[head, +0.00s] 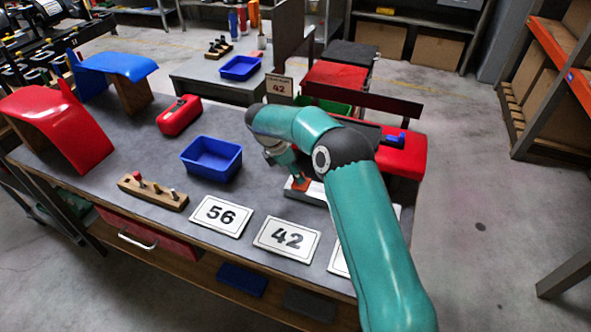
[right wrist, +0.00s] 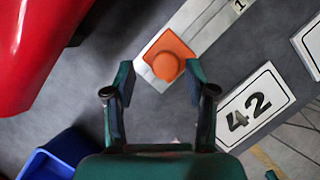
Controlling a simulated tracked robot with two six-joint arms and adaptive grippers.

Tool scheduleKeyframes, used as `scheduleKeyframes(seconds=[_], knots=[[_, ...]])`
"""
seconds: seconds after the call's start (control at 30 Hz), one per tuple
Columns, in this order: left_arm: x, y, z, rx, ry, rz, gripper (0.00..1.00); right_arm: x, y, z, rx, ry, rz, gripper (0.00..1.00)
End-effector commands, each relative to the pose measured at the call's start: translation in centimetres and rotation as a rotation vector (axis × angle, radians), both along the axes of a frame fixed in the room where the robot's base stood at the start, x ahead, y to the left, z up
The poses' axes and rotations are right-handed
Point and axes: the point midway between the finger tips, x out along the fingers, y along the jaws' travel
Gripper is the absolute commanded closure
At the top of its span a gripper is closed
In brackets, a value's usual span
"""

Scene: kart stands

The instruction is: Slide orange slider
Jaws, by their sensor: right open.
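The orange slider (right wrist: 168,58) is a square block with a round knob on a light grey rail (right wrist: 212,22). In the head view the slider (head: 298,185) shows near the left end of the rail, partly hidden by my right gripper (head: 301,178). In the right wrist view my right gripper (right wrist: 160,82) is open, its two fingers apart with the slider's knob in line with the gap. I cannot tell how far above the knob the fingertips are. My left gripper is not in view.
Number plates 56 (head: 221,216) and 42 (head: 287,240) lie at the table's front. A blue bin (head: 211,160) and a wooden peg block (head: 153,193) stand to the left. A red box (head: 405,155) lies behind my right arm. Red (head: 62,128) and blue panels stand further left.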

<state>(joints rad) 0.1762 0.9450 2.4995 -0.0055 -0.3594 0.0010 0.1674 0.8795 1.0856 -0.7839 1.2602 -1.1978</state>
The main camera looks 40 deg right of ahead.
Motion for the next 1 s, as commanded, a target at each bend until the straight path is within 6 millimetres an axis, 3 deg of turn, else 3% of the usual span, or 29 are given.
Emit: scheduleKeyframes(seconds=[0.6,1.0], knots=[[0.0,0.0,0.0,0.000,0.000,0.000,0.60,1.3,3.9,9.5,0.000,-0.006,0.001,0.44],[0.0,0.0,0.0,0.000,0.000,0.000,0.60,1.3,4.3,10.7,-0.001,-0.003,0.001,0.44]])
